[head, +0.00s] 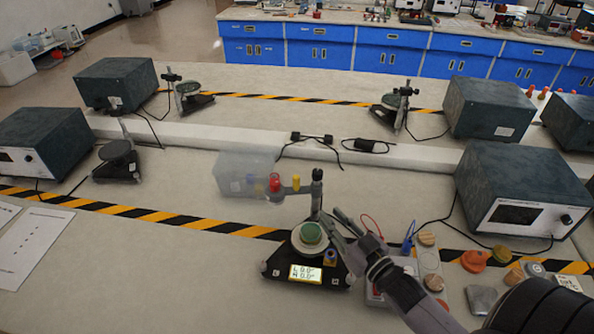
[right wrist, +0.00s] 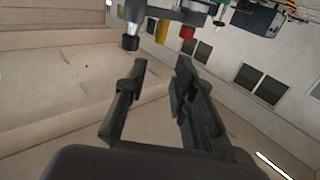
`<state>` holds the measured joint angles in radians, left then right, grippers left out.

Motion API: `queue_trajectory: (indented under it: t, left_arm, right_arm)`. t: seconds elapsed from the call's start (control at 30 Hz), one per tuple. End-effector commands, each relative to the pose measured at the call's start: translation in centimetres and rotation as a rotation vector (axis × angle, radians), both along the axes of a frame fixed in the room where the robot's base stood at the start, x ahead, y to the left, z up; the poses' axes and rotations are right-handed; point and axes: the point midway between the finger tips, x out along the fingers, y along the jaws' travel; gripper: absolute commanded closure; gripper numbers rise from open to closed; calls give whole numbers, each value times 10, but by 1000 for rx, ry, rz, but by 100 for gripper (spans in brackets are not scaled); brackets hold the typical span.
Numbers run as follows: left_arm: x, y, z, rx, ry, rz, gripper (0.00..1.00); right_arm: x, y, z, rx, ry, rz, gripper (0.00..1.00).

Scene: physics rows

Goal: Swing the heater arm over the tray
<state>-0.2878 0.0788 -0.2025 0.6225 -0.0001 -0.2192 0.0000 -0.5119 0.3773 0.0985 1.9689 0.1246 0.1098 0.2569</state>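The heater arm (head: 290,189) is a grey bar on a dark upright post (head: 316,195), with a red part and a yellow part. It points left from the post, beyond the tray and not over it. The tray (head: 296,246) is a pale round dish with a green disc (head: 311,233) on it, above a black base with a lit display. My right gripper (head: 354,218) is open and empty, just right of the post and apart from it. In the right wrist view, the open fingers (right wrist: 160,64) point toward the heater arm's coloured parts (right wrist: 187,32). My left gripper is out of view.
A translucent box (head: 238,173) stands behind and left of the heater arm. A grey instrument (head: 515,190) stands at right. Loose discs (head: 474,260) and small blocks lie near my right arm.

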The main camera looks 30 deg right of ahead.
Motion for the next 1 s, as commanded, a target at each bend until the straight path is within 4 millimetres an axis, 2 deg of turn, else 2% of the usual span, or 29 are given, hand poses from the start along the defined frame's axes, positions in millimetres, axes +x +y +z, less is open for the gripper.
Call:
queue_trajectory:
  t: [0.1,0.23,0.37,0.67,0.8,1.0]
  left_arm:
    - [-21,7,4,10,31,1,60]
    - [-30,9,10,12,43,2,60]
    - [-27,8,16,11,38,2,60]
    - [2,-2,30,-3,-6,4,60]
    - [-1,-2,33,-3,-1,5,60]
    - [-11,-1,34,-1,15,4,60]
  right_arm:
    - [16,1,3,-1,-4,0,76]
    - [41,3,4,-1,-3,-1,76]
    - [67,5,4,0,-4,-1,76]
    - [126,11,3,-1,-1,-1,76]
    - [148,13,2,-1,-1,0,76]
    - [165,14,1,-1,-1,0,76]
